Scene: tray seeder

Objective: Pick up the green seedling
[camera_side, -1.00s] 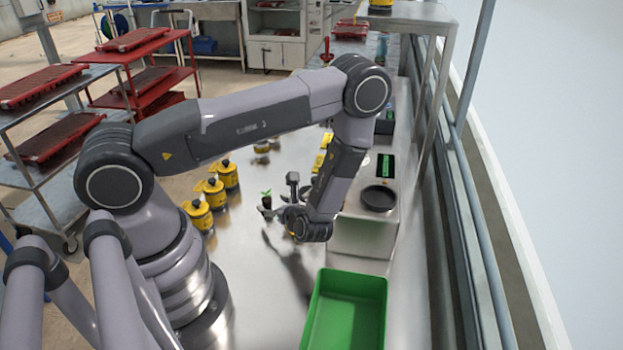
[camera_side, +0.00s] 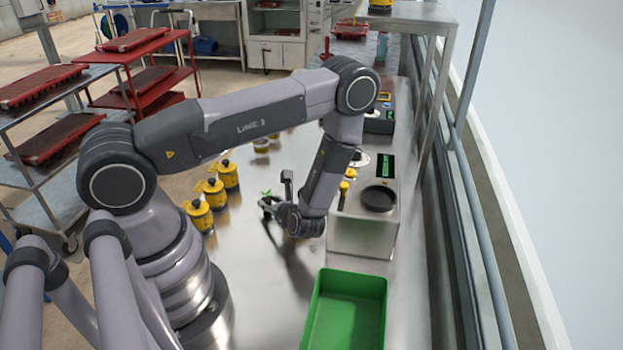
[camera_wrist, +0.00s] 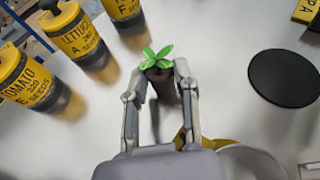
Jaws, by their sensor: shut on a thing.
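The green seedling (camera_wrist: 156,58) has several bright leaves above a dark plug. In the wrist view it sits between the fingertips of my gripper (camera_wrist: 158,70). The fingers are shut on its plug from both sides. In the side view the seedling's leaves (camera_side: 266,192) show just above my gripper (camera_side: 268,204), over the steel table (camera_side: 265,295). Most of the plug is hidden by the fingers there, and I cannot tell whether it touches the table.
Yellow seed canisters (camera_side: 199,214) stand in a row left of my gripper. A steel box with a black round plate (camera_side: 379,198) stands to the right. A green bin (camera_side: 346,318) sits at the front right. Open table lies between the canisters and the bin.

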